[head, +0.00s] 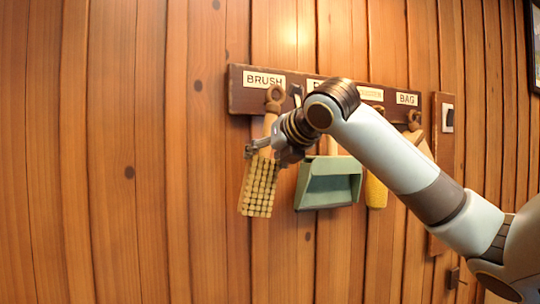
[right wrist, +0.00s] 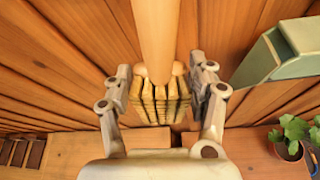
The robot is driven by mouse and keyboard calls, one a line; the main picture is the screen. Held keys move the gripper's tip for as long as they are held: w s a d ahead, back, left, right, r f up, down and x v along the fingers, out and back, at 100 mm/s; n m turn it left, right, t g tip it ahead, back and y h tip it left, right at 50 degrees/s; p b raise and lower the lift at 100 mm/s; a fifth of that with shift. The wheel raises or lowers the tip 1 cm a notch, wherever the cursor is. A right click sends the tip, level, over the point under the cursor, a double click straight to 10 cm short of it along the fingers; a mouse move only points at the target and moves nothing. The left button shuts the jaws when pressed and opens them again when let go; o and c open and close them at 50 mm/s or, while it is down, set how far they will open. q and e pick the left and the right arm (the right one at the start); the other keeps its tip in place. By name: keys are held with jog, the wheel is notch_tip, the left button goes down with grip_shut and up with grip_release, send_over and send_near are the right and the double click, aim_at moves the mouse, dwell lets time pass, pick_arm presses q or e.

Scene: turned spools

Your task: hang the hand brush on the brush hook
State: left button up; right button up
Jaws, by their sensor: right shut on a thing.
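The hand brush (head: 259,188) has a pale wooden handle, a ring at its top and cream bristles hanging downward. It is slightly tilted in front of the rack board (head: 239,103). My right gripper (head: 262,148) is shut on it around the lower handle, just above the bristles. In the right wrist view the brush (right wrist: 158,40) stands between the two fingers (right wrist: 160,78). The brush's ring is just below the BRUSH label (head: 264,79). The brush hook is not clearly visible there, so I cannot tell whether the ring is over it. My left gripper is out of view.
A green dustpan (head: 328,186) hangs close to the right of the brush and also shows in the right wrist view (right wrist: 292,48). A yellow item (head: 376,192) hangs farther right, partly behind my arm. A potted plant (right wrist: 290,148) stands below. The wall to the left is clear.

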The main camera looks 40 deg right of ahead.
aim_at(259, 160)
jog(key=shift+w, duration=0.3)
jog(key=shift+w+d, duration=0.1)
jog(key=shift+w, duration=0.15)
jog(key=shift+c, duration=1.3)
jog(key=shift+w+d, duration=0.15)
jog(key=shift+w, duration=0.3)
jog(key=shift+c, duration=0.5)
jog(key=shift+x, duration=1)
jog(key=shift+s+d+f, duration=0.1)
jog(key=shift+f, duration=0.15)
jog(key=o, duration=1.7)
